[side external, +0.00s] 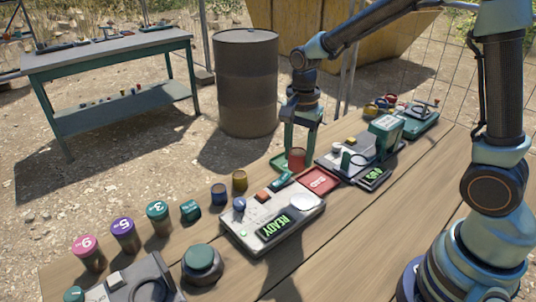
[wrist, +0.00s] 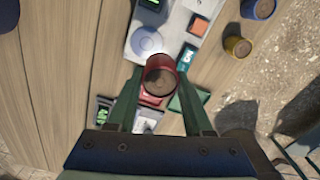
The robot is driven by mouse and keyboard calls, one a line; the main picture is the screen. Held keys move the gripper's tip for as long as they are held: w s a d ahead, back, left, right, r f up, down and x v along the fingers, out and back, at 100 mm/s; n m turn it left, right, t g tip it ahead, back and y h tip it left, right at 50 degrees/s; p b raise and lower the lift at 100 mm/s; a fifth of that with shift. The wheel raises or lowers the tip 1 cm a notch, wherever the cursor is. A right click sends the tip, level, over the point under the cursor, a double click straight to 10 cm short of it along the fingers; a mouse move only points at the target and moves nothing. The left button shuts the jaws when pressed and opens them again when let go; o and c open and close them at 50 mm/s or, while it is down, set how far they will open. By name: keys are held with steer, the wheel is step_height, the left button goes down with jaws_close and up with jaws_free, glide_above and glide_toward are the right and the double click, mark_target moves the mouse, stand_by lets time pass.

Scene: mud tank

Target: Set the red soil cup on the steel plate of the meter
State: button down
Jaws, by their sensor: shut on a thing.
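The red soil cup (side external: 297,158), filled with brown soil, is upright between the fingers of my gripper (side external: 301,135). In the wrist view my gripper (wrist: 160,92) is shut on the cup (wrist: 160,84), one green finger on each side. The meter (side external: 255,222) is the pale box with a lit READY display (side external: 275,227). Its round steel plate (side external: 306,202) is bare and lies nearer the side camera than the cup. In the wrist view the plate (wrist: 146,41) is just beyond the cup. I cannot tell how high the cup is above the table.
A red tray (side external: 322,181) lies between cup and meter; a green tray (side external: 278,163) is beside the cup. A second device (side external: 360,155) stands to the right. Yellow (side external: 240,180) and blue (side external: 219,194) cups, and several numbered jars, line the table's left edge.

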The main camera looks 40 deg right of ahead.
steer(key=shift+s+f, duration=0.45)
steer(key=shift+f, duration=0.65)
steer(key=shift+s+f, duration=0.5)
steer(key=shift+f, duration=0.6)
steer(key=shift+s+f, duration=0.45)
steer(key=shift+f, duration=0.65)
steer(key=shift+f, duration=1.1)
jaws_free()
steer(key=shift+r, duration=0.1)
step_height(320, 180, up, 7)
steer(key=shift+r, duration=0.2)
